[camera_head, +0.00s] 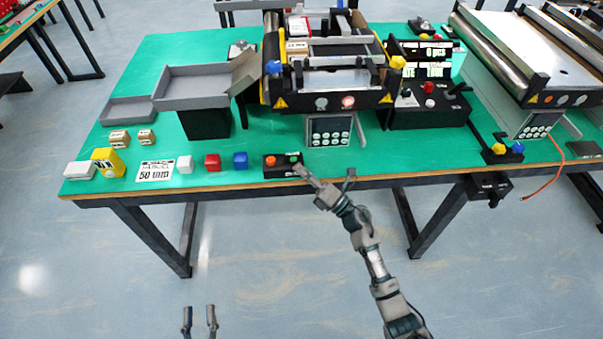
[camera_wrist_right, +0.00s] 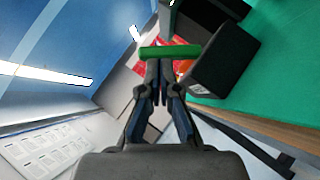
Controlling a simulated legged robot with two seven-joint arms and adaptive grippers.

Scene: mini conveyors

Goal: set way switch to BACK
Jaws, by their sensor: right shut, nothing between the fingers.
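No control has a readable BACK label, so I cannot tell which is the way switch or its setting. A small black box (camera_head: 270,172) with an orange and a green button (camera_head: 292,158) sits at the table's front edge. My right gripper (camera_head: 301,170) is shut and empty, its tip beside this box's right end. In the right wrist view its closed fingers (camera_wrist_right: 156,72) are in front of a green bar (camera_wrist_right: 172,51) beside a black block (camera_wrist_right: 226,60); contact is unclear. My left gripper (camera_head: 199,312) is open and empty, low in front of the table.
A black control box (camera_head: 428,117) with a red button and lever stands right of the conveyor (camera_head: 330,85). Another black box (camera_head: 488,188) hangs under the front edge.

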